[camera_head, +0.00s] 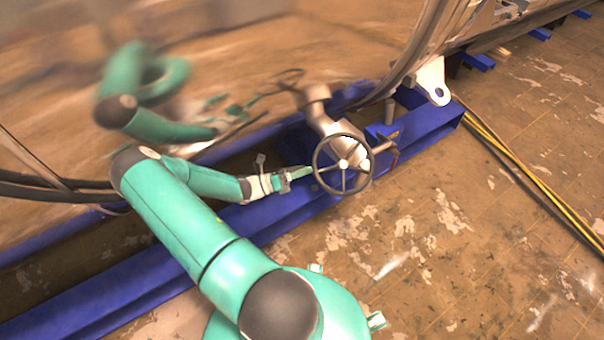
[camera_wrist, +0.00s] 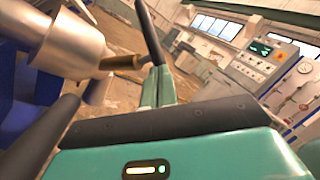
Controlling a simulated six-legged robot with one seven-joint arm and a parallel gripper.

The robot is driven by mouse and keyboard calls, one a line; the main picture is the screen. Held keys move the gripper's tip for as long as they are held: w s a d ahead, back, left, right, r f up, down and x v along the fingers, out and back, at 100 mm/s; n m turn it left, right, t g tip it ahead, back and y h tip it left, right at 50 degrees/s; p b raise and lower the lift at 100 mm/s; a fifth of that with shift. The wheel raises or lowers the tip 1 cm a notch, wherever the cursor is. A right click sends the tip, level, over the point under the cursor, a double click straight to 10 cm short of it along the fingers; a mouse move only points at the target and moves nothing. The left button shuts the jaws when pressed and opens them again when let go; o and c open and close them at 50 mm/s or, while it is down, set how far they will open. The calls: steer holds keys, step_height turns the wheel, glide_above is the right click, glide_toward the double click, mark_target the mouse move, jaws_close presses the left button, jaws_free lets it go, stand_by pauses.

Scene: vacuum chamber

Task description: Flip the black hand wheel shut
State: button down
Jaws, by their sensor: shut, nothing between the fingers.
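The black hand wheel (camera_head: 343,164) is a thin spoked ring with a pale hub, mounted on a metal valve pipe (camera_head: 333,128). My gripper (camera_head: 308,172) is at the wheel's left rim, its fingertips touching or very near it; I cannot tell which. It is shut with nothing between the fingers. In the wrist view the fingers (camera_wrist: 158,88) show close together, with a dark curved piece of the wheel rim (camera_wrist: 150,32) just beyond them. Another dark piece of rim (camera_wrist: 45,137) runs along the lower left. The metal valve body (camera_wrist: 68,38) fills the upper left.
A blue support beam (camera_head: 270,216) runs under the valve. The shiny chamber wall (camera_head: 280,60) stands behind and mirrors my arm. Yellow and black cables (camera_head: 520,165) lie on the worn floor at right. The wrist view shows a control cabinet (camera_wrist: 262,62) far off. The floor at right is mostly clear.

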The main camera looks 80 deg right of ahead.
steer(key=d+r, duration=0.1)
steer(key=d, duration=0.1)
steer(key=w+d+r, duration=0.1)
steer(key=d+r, duration=0.1)
steer(key=shift+d+r, duration=0.1)
stand_by(0.3)
steer(key=s+a+r, duration=0.3)
steer(key=a+r, duration=1)
steer(key=shift+a, duration=0.35)
